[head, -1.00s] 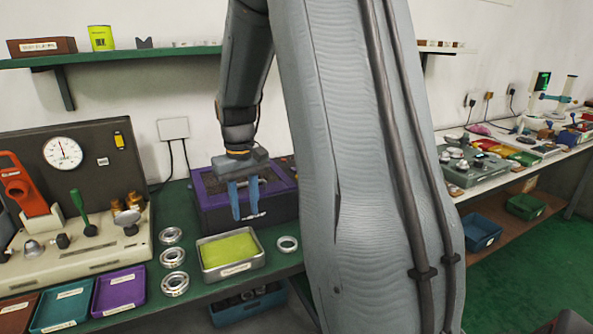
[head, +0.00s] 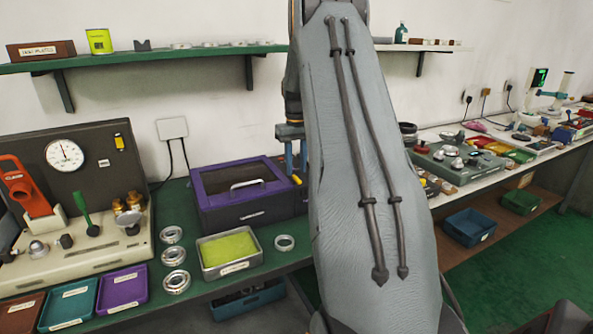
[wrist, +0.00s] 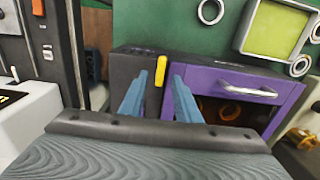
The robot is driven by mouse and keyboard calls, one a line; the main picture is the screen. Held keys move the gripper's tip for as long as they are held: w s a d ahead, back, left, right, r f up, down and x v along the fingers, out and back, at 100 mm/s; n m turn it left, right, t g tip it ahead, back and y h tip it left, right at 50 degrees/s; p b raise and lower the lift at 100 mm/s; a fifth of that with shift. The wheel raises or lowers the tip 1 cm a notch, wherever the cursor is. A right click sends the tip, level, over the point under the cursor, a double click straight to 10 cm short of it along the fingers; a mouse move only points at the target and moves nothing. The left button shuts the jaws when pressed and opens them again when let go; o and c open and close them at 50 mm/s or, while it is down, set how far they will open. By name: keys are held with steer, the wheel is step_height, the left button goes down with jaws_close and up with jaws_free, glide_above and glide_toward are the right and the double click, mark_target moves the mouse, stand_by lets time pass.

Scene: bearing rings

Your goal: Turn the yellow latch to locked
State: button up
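The yellow latch (wrist: 161,70) is a small bar on a dark panel beside the purple box's door (wrist: 225,80). In the wrist view it stands upright between my fingertips. In the head view the latch (head: 296,180) is a small yellow spot at the right end of the purple box (head: 245,215), just below my fingers. My gripper (wrist: 163,80) is open, its two blue fingers pointing at the latch. I cannot tell whether they touch it. In the head view my gripper (head: 297,158) is partly hidden by my arm.
A metal tray with a yellow-green pad (head: 230,248) and a loose ring (head: 284,243) lie in front of the box. Several rings (head: 173,256) lie left of it. A gauge station (head: 65,155) stands at the left. My arm covers the bench right of the box.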

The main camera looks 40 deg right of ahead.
mark_target(297, 181)
steer(key=shift+f, duration=1.35)
jaws_close()
